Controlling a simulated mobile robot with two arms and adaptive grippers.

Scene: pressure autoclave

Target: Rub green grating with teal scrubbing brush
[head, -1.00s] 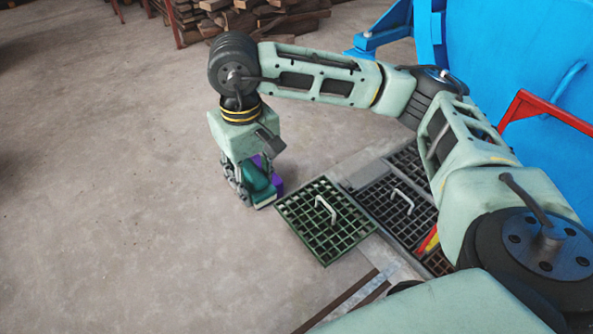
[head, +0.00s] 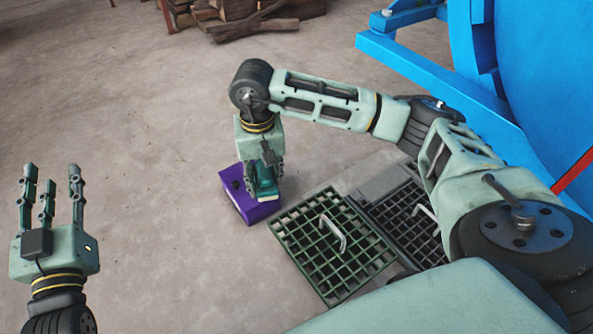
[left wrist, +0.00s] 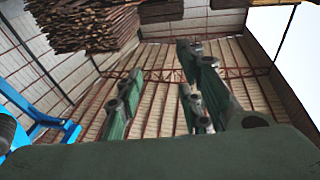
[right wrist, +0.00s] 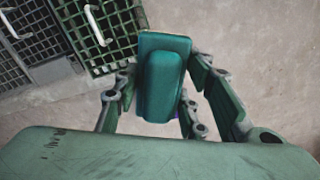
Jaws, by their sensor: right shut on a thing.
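The green grating (head: 300,246) with a pale handle lies on the floor at the middle right of the head view. It also shows at the top left of the right wrist view (right wrist: 118,22). My left gripper (head: 50,190) is raised at the left, fingers spread and empty.
A dark grating (head: 405,217) with a handle lies right of the green one. A blue machine (head: 530,70) stands at the upper right, with a red bar (head: 578,170). Stacked wood (head: 240,12) lies at the back. The concrete floor to the left is clear.

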